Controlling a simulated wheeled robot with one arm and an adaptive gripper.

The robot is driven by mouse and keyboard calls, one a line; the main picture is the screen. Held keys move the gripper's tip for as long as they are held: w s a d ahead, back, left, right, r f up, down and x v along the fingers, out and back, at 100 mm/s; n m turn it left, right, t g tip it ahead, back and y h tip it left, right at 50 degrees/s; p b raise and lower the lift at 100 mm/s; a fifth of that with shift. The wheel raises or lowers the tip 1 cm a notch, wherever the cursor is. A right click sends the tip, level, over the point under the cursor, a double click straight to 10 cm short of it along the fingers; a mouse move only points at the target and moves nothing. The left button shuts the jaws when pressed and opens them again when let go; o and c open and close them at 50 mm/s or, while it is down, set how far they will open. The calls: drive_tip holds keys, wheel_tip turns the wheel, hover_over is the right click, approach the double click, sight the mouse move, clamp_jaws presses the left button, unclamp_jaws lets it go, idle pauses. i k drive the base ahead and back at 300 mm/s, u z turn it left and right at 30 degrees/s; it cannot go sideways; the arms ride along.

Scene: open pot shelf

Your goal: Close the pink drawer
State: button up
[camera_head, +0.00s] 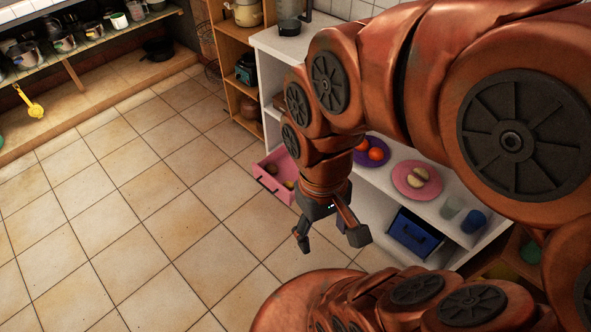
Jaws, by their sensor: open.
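The pink drawer (268,180) juts out from the white shelf unit, pulled open over the tiled floor. Some small brownish and yellowish items lie inside it. Its right part is hidden behind my arm. My gripper (329,240) hangs below and to the right of the drawer in the picture, its two dark fingers spread apart with nothing between them. It looks apart from the drawer, but the exact distance is hard to tell.
The white shelf unit (270,41) holds a pink plate (434,190) with food, a purple plate with orange fruit (376,154), cups (473,221) and a blue drawer (408,235). A wooden rack (232,87) stands behind. The tiled floor (130,210) at left is clear.

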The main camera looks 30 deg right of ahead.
sight(288, 171)
drive_tip(key=z, duration=1.85)
drive_tip(key=i, duration=0.55)
drive_tip(key=u, duration=3.1)
